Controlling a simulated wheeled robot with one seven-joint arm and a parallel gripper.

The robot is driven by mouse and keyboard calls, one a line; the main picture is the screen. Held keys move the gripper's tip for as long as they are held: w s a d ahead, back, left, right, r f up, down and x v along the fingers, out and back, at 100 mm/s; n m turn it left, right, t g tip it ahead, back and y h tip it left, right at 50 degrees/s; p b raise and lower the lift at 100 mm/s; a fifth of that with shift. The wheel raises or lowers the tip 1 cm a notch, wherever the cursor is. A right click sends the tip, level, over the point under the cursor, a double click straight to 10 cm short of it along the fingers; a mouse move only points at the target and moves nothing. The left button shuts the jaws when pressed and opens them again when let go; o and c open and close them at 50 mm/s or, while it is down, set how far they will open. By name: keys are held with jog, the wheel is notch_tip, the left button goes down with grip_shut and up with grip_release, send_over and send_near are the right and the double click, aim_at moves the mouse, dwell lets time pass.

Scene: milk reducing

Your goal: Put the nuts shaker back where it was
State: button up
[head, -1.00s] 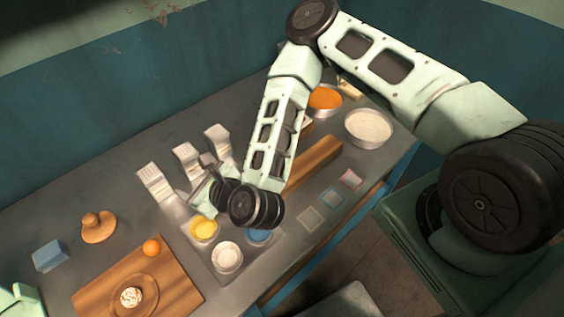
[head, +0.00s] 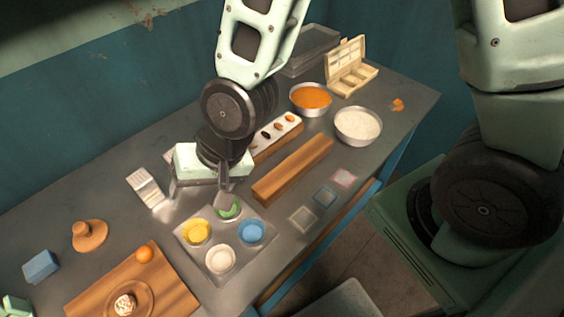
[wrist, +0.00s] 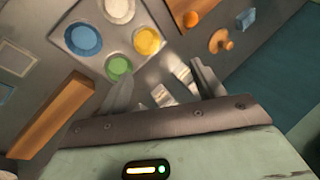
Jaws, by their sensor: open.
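My gripper (head: 203,193) is open, pointing down beside the tray of bowls; its fingers also show in the wrist view (wrist: 162,90). A white edge (head: 169,156), perhaps of another shaker, shows behind my gripper. In the wrist view, one pale shaker (wrist: 162,95) and another (wrist: 184,72) appear between the fingers, apart from them as far as I can see. No label shows, so I cannot tell which is the nuts shaker. Nothing is visibly held.
The grey tray (head: 190,250) holds yellow, green, white and blue bowls; one finger overlaps the green bowl (head: 226,211) in view. A wooden block (head: 293,170) lies to the right. A wooden board (head: 165,285) is at the front left. Table between board and shaker is clear.

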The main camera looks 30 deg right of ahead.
jog(key=s+d+r+n+g+h, duration=0.2)
jog(key=s+d+r+n+h, duration=0.2)
jog(key=s+d+r+n, duration=0.5)
jog(key=shift+s+d+r, duration=0.15)
jog(key=shift+d+r, duration=0.45)
jog(key=shift+d, duration=0.35)
